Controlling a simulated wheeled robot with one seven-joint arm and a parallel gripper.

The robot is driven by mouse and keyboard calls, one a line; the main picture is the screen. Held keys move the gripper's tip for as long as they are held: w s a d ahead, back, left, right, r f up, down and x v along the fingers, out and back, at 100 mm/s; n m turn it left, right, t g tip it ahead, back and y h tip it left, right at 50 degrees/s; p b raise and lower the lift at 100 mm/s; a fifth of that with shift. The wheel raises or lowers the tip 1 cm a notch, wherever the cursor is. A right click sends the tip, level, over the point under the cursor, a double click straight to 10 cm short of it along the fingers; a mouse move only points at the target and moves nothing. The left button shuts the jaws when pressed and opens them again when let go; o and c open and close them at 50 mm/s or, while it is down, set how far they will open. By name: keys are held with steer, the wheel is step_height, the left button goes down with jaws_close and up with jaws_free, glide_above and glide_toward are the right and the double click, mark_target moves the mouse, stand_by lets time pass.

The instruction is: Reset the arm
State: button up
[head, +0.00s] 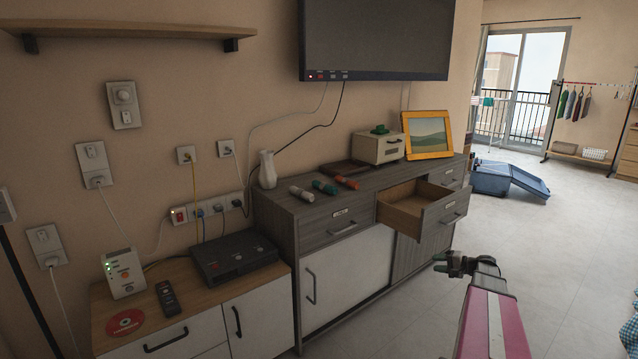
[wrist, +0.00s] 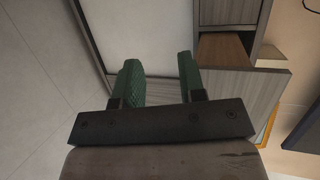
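My gripper (head: 441,263) is at the end of my raised arm, to the right of the dresser and in front of the open drawer in the head view. In the wrist view its two green-padded fingers (wrist: 158,75) stand apart with nothing between them. The pulled-out drawer (wrist: 245,90) is just beyond and to the right of the fingers in the wrist view. It also shows in the head view (head: 441,220), and looks empty.
A low cabinet (head: 190,310) stands left. Free floor (head: 570,240) lies right, with a blue suitcase (head: 490,178) beyond.

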steer(key=s+a+f+n+g+h, duration=0.25)
steer(key=s+a, duration=0.25)
steer(key=a, duration=0.5)
steer(key=s+a+f+n+g+h, duration=0.15)
steer(key=s+a+g, duration=0.3)
steer(key=a, duration=0.45)
steer(key=s+a+r+n+h, duration=0.1)
steer(key=s+a+h, duration=0.3)
steer(key=s, duration=0.3)
steer(key=s+a+r+n+g+h, duration=0.1)
steer(key=s+a+n+h, duration=0.1)
steer(key=s+a+h, duration=0.2)
steer(key=s+a, duration=0.1)
steer(key=s, duration=0.2)
steer(key=shift+a, duration=0.3)
